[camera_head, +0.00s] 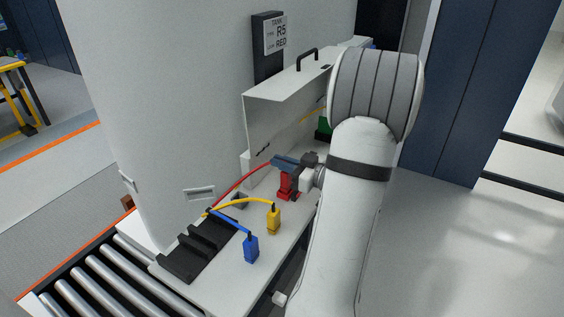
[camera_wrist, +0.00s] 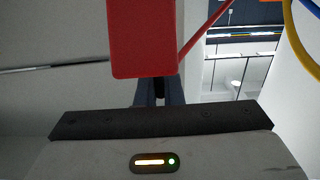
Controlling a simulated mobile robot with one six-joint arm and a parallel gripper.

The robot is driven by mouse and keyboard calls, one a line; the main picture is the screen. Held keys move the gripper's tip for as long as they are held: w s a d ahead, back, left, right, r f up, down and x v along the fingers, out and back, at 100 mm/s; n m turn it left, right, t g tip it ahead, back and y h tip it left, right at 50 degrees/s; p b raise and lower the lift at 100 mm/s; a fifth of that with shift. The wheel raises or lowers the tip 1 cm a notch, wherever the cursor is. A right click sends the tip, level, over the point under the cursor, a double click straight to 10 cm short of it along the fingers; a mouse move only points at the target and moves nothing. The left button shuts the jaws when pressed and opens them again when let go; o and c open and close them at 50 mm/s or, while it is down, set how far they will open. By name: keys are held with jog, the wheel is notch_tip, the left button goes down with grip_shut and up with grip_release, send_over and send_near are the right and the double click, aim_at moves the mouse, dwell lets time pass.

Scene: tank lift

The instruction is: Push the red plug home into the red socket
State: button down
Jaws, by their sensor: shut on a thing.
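My gripper (camera_head: 285,163) is shut on the red plug (camera_head: 286,183), above the white shelf beside the tank. The plug looks upright, with its red cable running off to the left. In the wrist view the red plug (camera_wrist: 142,38) is a large red block beyond the dark fingers (camera_wrist: 157,92), with part of the cable at its right. No red socket can be made out apart from the plug. The lower end of the red shape is near the shelf, and I cannot tell whether it sits in a socket.
A yellow plug (camera_head: 273,219) and a blue plug (camera_head: 250,248) stand on the shelf (camera_head: 222,284) nearer the front, with cables. A black rack (camera_head: 190,255) lies left of them. An open white cover (camera_head: 290,88) with a handle stands behind. A roller conveyor (camera_head: 105,280) is at lower left.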

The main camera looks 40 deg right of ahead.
jog(key=shift+f+b, duration=0.55)
jog(key=shift+f, duration=0.25)
jog(key=c, duration=1.5)
grip_release()
jog(key=b+v, duration=0.1)
jog(key=v, duration=0.6)
jog(key=shift+s+d, duration=0.15)
jog(key=shift+s, duration=0.2)
